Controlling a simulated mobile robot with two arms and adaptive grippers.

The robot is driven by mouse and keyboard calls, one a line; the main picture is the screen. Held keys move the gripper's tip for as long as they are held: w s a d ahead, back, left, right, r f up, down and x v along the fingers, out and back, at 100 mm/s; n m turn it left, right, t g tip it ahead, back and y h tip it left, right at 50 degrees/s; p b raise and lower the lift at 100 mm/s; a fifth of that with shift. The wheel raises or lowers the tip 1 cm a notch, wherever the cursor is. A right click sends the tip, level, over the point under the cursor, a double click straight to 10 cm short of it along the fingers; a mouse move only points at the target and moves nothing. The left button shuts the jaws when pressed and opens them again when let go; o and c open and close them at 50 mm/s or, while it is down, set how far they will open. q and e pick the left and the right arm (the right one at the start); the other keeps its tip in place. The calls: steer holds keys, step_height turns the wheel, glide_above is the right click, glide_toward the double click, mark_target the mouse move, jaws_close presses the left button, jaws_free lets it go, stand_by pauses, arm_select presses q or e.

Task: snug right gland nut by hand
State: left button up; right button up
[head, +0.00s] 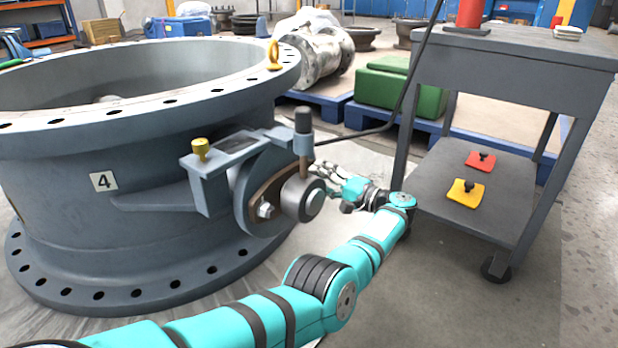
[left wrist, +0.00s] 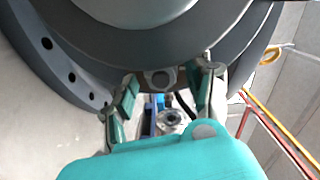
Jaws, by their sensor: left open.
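A large grey valve body (head: 140,165) marked 4 stands at the left. Its shaft housing has a brown gland plate (head: 252,190) behind a round shaft end (head: 303,198). A silver gland nut (head: 266,210) shows on the plate's near left side; the right-hand nut is hidden there. In the left wrist view a silver nut (left wrist: 160,79) on a brown lug lies between and beyond the fingertips. My left gripper (head: 323,172) is open beside the housing's right side; its spread fingers (left wrist: 167,88) show no visible contact with the nut. My right gripper is not in view.
A dark grey cart (head: 510,50) stands close right of my left arm, with red (head: 480,161) and yellow (head: 466,193) plates on its lower shelf. A black cable (head: 415,60) hangs near it. A dark upright cylinder (head: 303,122) rises above the housing.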

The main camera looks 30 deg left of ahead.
arm_select(q)
steer(key=shift+c, duration=0.4)
jaws_close()
steer(key=shift+m, duration=0.5)
steer(key=shift+m+p, duration=0.4)
steer(key=shift+m, duration=2.5)
